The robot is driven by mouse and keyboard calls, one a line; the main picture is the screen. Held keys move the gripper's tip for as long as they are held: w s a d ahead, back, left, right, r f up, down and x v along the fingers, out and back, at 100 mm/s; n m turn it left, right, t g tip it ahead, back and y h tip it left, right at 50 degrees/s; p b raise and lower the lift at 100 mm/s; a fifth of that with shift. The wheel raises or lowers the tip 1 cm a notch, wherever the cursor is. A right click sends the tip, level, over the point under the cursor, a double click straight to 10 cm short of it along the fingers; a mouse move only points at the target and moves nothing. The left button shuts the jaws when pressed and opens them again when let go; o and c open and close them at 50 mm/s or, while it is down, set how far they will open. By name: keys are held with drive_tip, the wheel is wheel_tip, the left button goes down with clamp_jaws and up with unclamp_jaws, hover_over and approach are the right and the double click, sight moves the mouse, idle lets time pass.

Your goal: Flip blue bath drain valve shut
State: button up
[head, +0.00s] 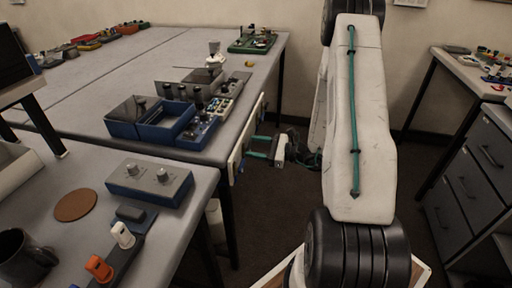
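My gripper (251,146) is small in the head view, beyond my large white arm link. Its two teal fingers point left and stand apart, with nothing visible between them. The fingertips are close to a pale upright panel (238,158) on the right edge of the far table; I cannot tell whether they touch it. Small fittings sit on this panel, seen nearly edge-on. I cannot make out for certain which one is the blue bath drain valve, or its position.
The far table (90,70) carries blue open boxes (123,129), a blue tray of knobs (198,132) and a green tray (252,43). A grey-blue box with two knobs (150,183) stands on the near table. Drawers (466,178) stand at right. Dark floor lies between.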

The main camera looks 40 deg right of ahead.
drive_tip(key=shift+c, duration=1.2)
drive_tip(key=shift+f+m, duration=0.15)
drive_tip(key=shift+m, duration=0.6)
drive_tip(key=shift+f+m, duration=0.15)
drive_tip(key=shift+m, duration=0.6)
drive_tip(key=o, duration=1)
drive_tip(key=shift+c, duration=0.2)
drive_tip(key=shift+d, duration=0.1)
drive_tip(key=v, duration=0.7)
drive_tip(key=shift+s+d, duration=0.2)
drive_tip(key=shift+s, duration=0.1)
